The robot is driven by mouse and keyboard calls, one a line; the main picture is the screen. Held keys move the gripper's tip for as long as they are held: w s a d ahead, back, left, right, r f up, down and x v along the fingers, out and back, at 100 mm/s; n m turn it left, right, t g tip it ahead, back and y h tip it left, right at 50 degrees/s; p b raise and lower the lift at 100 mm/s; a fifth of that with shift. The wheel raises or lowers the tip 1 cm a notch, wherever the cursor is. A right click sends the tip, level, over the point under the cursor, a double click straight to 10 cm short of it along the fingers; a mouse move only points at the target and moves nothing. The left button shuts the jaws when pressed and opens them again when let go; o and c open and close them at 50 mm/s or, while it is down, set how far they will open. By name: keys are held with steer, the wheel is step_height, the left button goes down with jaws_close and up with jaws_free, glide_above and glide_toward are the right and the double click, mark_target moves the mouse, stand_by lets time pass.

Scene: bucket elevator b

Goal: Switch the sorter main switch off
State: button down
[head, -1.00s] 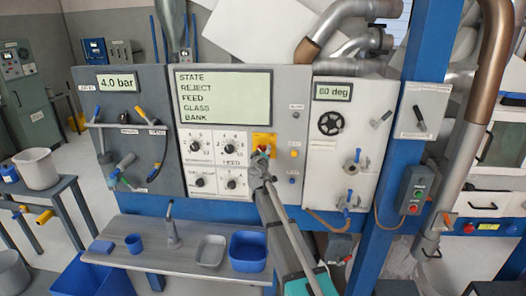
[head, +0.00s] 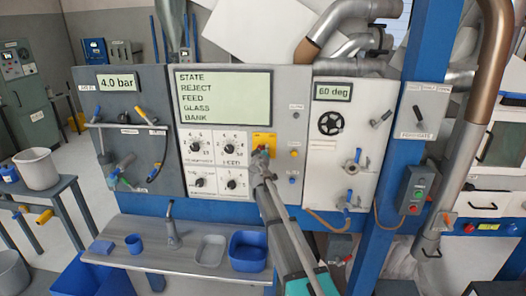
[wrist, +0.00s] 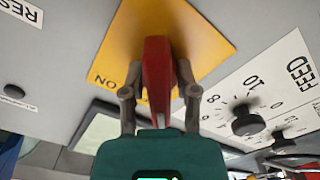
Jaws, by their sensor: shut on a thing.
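The main switch is a red handle (wrist: 157,75) on a yellow plate (wrist: 207,35), set in the light grey control panel. In the wrist view my gripper (wrist: 160,92) has one finger on each side of the red handle and is shut on it. The letters ON show on the plate beside the handle, upside down in this view. In the head view the yellow plate (head: 264,138) is right of the dials, and my gripper (head: 260,155) mostly covers the handle there. The handle's exact angle is hard to tell.
A FEED dial (wrist: 246,120) sits close beside the plate. Small buttons (head: 294,153) lie to its right in the head view. A display (head: 225,97) above lists STATE, REJECT, FEED, GLASS, BANK. A grey shelf (head: 190,247) with blue bins stands below the panel.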

steer(key=shift+n, duration=0.7)
steer(key=shift+c, duration=1.8)
jaws_free()
steer(key=shift+s, duration=0.1)
steer(key=s+a, duration=0.1)
steer(key=s, duration=1)
steer(key=shift+s+a, duration=0.3)
steer(key=shift+s, duration=0.05)
